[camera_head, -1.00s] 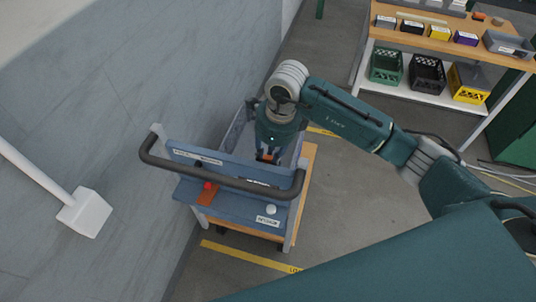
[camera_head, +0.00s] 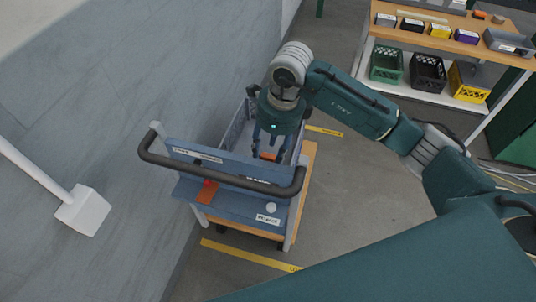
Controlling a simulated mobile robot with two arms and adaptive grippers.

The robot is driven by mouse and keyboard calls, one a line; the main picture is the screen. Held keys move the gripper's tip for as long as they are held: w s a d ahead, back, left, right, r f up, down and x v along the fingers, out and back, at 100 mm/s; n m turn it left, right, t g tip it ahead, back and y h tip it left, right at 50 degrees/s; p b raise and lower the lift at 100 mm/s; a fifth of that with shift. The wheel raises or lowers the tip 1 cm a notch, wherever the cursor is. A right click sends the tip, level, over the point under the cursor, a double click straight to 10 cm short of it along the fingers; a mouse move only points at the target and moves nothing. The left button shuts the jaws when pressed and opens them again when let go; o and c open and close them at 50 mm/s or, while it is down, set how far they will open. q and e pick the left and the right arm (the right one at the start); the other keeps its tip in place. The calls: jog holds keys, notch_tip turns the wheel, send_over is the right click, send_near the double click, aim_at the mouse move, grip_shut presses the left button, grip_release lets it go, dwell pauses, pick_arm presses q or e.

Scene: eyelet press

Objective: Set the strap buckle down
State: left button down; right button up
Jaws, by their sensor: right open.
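A small orange piece (camera_head: 267,156), which looks like the strap buckle, lies low inside the grey-blue tray of the cart (camera_head: 240,126). Only part of it shows behind the cart's front panel, so what it rests on is hidden. My right gripper (camera_head: 269,147) points down into the tray, its fingers spread open on either side above the orange piece. My left gripper is not in view.
A wall (camera_head: 100,130) borders the cart on the left. A workbench with bins and crates (camera_head: 427,72) stands back right; the floor between is clear.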

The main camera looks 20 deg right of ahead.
notch_tip(320, 180, up, 9)
jog(key=d+b, duration=0.1)
jog(key=shift+s+b, duration=0.35)
jog(key=shift+s, duration=0.05)
jog(key=shift+s+f, duration=0.1)
jog(key=shift+f, duration=0.05)
